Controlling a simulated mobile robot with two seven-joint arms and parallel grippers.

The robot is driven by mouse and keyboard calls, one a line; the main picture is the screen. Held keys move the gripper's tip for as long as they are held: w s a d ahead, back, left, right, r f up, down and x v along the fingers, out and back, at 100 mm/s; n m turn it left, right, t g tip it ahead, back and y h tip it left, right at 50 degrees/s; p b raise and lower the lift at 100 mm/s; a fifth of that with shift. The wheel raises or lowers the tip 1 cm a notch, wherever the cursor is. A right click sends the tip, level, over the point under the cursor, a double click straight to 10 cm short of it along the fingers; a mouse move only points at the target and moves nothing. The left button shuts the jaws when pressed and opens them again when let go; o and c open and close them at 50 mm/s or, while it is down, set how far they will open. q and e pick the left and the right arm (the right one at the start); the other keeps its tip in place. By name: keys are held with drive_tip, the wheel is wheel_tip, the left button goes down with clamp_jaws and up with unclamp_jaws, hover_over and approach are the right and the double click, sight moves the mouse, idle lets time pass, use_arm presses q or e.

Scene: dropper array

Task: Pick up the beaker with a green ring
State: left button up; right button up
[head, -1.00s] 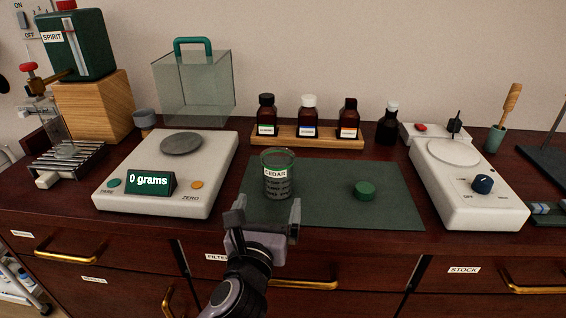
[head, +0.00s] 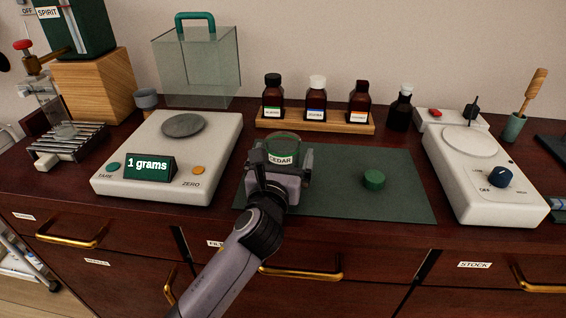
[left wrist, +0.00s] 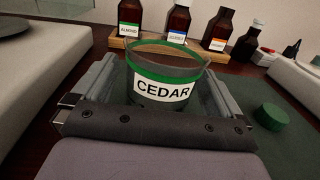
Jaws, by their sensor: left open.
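The beaker with a green ring (head: 284,148) is clear glass with a white CEDAR label and stands on the dark green mat (head: 340,200). In the left wrist view the beaker (left wrist: 162,70) sits between the open fingers of my left gripper (left wrist: 160,98), with the label facing the palm. In the head view my left gripper (head: 279,165) is at the beaker's front and hides its lower part. I cannot tell whether either finger touches the glass. My right gripper is not in view.
A green cap (head: 374,180) lies on the mat to the right. A balance (head: 170,150) reading 1 grams stands left, and a white stirrer-like device (head: 485,180) stands right. A wooden rack (head: 315,122) with brown bottles is close behind the beaker.

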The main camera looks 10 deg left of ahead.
use_arm(q)
drive_tip(key=shift+w, duration=0.15)
drive_tip(key=c, duration=1.3)
drive_tip(key=shift+r, duration=0.1)
drive_tip(key=shift+c, duration=0.2)
